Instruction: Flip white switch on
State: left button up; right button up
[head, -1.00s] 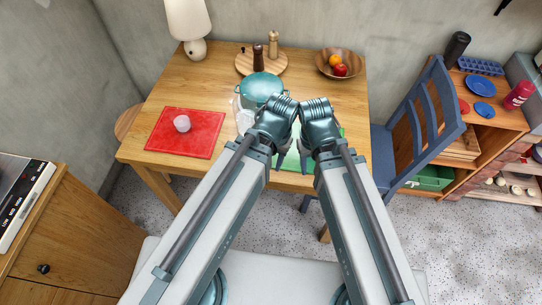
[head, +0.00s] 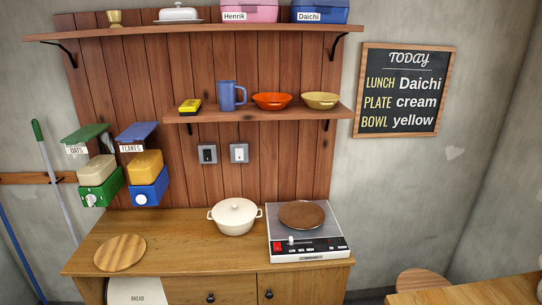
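Two small wall switches are side by side on the brown plank panel in the head view, below the lower shelf. The right one looks like the white switch (head: 239,153), with a pale plate and a small lever or rocker. The left one is a darker switch (head: 208,153), with a black face in a grey frame. They are too small to tell whether either is on or off. Neither of my grippers is in view, and nothing touches the switches.
Below the switches a wooden cabinet (head: 180,240) carries a cream pot (head: 236,217), a hot plate or turntable-like unit (head: 308,246) and a round board (head: 120,253). The lower shelf (head: 345,111) juts out above. Two dispensers (head: 98,181) (head: 147,178) hang left.

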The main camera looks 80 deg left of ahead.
aim_at(239, 151)
jog(key=u, duration=2.95)
